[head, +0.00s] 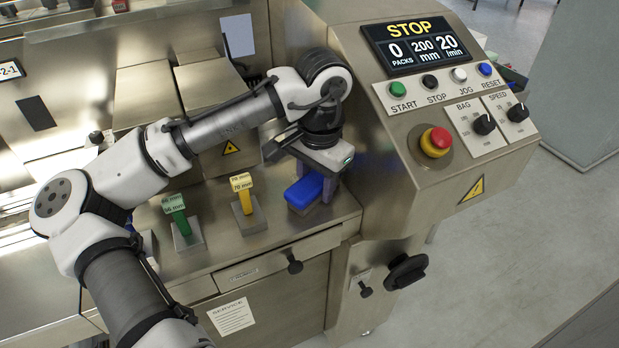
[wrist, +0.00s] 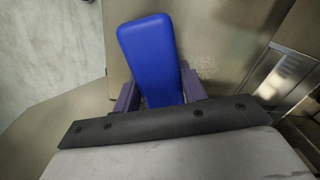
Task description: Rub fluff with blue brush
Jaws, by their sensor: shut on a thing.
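The blue brush (head: 303,191) has a blue block top and a paler underside. It is at the right end of the steel ledge, close to the control cabinet. My gripper (head: 318,186) points down over it and is shut on it. In the wrist view the blue top of the brush (wrist: 150,55) lies between the two dark fingers. A patch of pale specks that looks like fluff (wrist: 205,66) shows on the metal just right of the brush. I cannot tell whether the bristles touch the ledge.
A green-handled piece (head: 176,215) and a yellow-handled piece (head: 243,190) stand on the ledge left of the brush. The control cabinet (head: 370,165) rises close on the right, with a red stop button (head: 435,141). The ledge's front edge is near, with a drawer (head: 255,272) below.

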